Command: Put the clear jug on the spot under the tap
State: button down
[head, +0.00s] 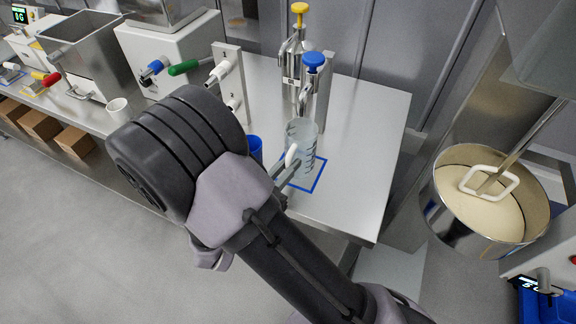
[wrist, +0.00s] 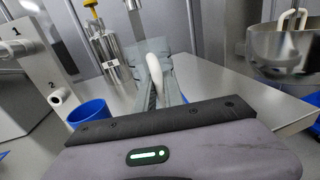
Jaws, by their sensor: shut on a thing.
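The clear jug (head: 304,140) stands upright at the blue square outline (head: 308,188) on the steel table, below the spout of the blue-knobbed tap (head: 313,62). I cannot tell whether its base touches the table. My gripper (head: 284,168) is shut on the jug's white handle (head: 291,154) from the near left side. In the wrist view, my gripper (wrist: 161,92) has the white handle (wrist: 155,72) between its fingers, with the clear jug (wrist: 162,50) behind it. The far part of the outline is partly hidden by the jug.
A blue cup (head: 255,149) stands close left of the jug, below the numbered white panel (head: 229,80). The table (head: 365,125) is clear to the right. A large steel pot (head: 487,200) is farther right.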

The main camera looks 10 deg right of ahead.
jog(key=c, duration=1.4)
grip_release()
jog(key=shift+c, duration=0.2)
jog(key=shift+a+r, duration=0.15)
jog(key=shift+r, duration=0.05)
jog(key=p+v, duration=0.4)
jog(key=v, duration=0.8)
jog(key=s+d+r+m+g+y, duration=0.3)
jog(key=s+d+r+m+g, duration=0.15)
jog(key=d+m+g, duration=0.35)
jog(key=s+d+r+m+g+y, duration=0.3)
jog(key=s+d+m+g, duration=0.25)
jog(key=m, duration=0.55)
jog(key=a+r+m+t+y+b, duration=0.2)
jog(key=a+r+m+t+y, duration=0.2)
jog(key=r+m+t+y, duration=0.3)
jog(key=shift+r+m+y, duration=0.2)
jog(key=shift+m+y, duration=0.9)
jog(key=shift+m, duration=1.4)
